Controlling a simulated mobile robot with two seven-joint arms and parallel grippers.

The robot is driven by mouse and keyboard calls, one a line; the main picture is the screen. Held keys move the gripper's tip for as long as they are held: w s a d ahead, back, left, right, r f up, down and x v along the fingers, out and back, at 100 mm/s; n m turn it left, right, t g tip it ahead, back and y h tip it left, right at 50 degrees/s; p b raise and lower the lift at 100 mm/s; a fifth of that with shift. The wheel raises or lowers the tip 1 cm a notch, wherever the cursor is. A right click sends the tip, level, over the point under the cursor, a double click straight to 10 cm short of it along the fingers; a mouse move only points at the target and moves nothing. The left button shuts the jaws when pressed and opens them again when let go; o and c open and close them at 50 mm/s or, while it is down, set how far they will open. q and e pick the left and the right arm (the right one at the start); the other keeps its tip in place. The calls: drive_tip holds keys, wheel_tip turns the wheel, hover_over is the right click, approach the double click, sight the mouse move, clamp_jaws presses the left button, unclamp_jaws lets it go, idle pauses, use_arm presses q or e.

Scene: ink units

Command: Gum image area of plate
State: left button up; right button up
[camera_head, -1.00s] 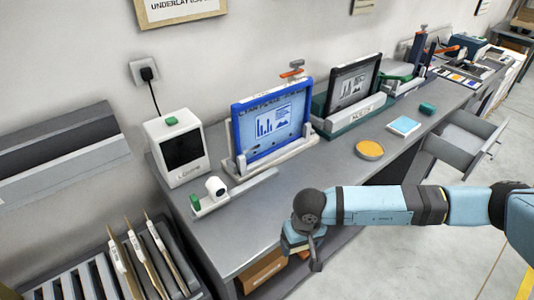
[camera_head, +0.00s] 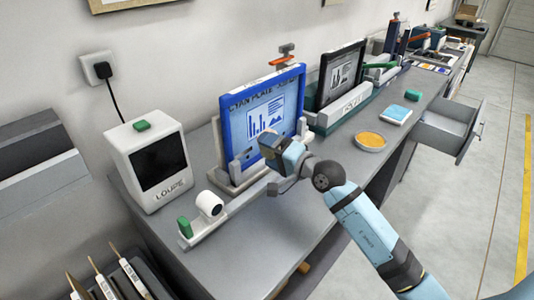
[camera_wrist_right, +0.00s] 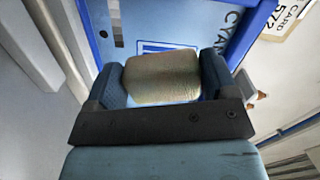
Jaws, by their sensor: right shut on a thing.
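The plate (camera_head: 262,128) stands upright in a stand on the bench. It has a blue border, a light blue face with a dark bar-chart image, and "CYAN PLATE" lettering along its top. My right gripper (camera_head: 283,152) is in front of the plate's lower right part. It is shut on a tan sponge (camera_wrist_right: 162,78), which sits between the fingers in the right wrist view; the plate's blue border (camera_wrist_right: 100,22) is close beyond it. I cannot tell whether the sponge touches the plate. A shallow dish with yellow-orange contents (camera_head: 370,141) sits to the right. My left gripper is not in view.
A white loupe box (camera_head: 150,160) stands left of the plate. A white rail with a small round device (camera_head: 210,203) lies in front. A dark-framed plate (camera_head: 342,75) stands behind right, and a light blue pad (camera_head: 396,115) lies nearby. A drawer (camera_head: 447,125) hangs open.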

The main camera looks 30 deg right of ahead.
sight(246, 132)
drive_tip(key=shift+w+d+m+t+h, duration=0.15)
drive_tip(key=shift+w+d+h, duration=0.05)
drive_tip(key=shift+w, duration=0.75)
drive_tip(key=shift+w+d+m+t+h, duration=0.15)
drive_tip(key=shift+w+h, duration=0.05)
drive_tip(key=shift+w, duration=0.7)
drive_tip(key=shift+x, duration=0.95)
drive_tip(key=shift+x, duration=1.1)
drive_tip(key=shift+b, duration=0.3)
